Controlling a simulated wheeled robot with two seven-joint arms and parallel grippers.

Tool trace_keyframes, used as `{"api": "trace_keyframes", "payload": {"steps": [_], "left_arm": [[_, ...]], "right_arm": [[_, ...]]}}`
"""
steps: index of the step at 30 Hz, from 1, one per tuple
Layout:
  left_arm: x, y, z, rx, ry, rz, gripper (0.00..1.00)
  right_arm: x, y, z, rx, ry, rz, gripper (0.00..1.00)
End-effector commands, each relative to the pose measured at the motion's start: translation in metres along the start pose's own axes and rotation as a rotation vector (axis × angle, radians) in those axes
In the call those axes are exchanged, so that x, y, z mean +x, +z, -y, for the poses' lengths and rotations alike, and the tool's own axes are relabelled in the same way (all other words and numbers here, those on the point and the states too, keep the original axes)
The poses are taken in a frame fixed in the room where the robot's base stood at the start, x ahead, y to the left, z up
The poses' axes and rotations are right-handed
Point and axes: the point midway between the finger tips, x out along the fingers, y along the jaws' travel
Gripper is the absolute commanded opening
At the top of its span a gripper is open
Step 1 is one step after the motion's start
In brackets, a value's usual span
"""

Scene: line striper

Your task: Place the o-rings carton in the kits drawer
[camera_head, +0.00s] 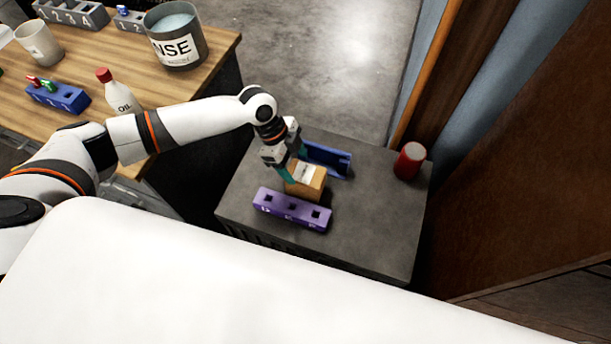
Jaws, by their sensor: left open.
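A small brown carton (308,182) with a white label sits on top of the dark grey cabinet (370,226). I cannot read its label, so I cannot tell for sure that it is the o-rings carton. My left gripper (294,166) is open, with its teal fingertips down at the carton's left and far side. One finger partly overlaps the carton, and I cannot tell whether it touches. My right gripper is out of view. I see no open drawer; the cabinet's front is mostly hidden by my own white body.
A purple block with square holes (291,209) lies just in front of the carton. A blue holder (327,159) lies behind it. A red can (409,161) stands at the cabinet's right. The wooden bench (110,60) holds an oil bottle (120,95) and a rinse bucket (177,39).

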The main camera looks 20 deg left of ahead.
Motion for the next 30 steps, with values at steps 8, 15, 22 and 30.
{"api": "trace_keyframes", "payload": {"steps": [8,15,22,30], "left_arm": [[0.034,0.001,-0.001,0.0,0.002,0.0,0.71],[0.062,0.004,-0.001,-0.001,0.001,-0.001,0.71],[0.086,0.003,-0.001,0.0,0.002,-0.001,0.71],[0.087,0.003,-0.001,0.0,0.003,-0.001,0.63]], "right_arm": [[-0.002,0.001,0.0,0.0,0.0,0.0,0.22],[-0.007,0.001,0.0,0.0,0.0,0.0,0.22],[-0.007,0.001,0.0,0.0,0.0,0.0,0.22],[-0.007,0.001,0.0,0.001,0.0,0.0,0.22]]}}
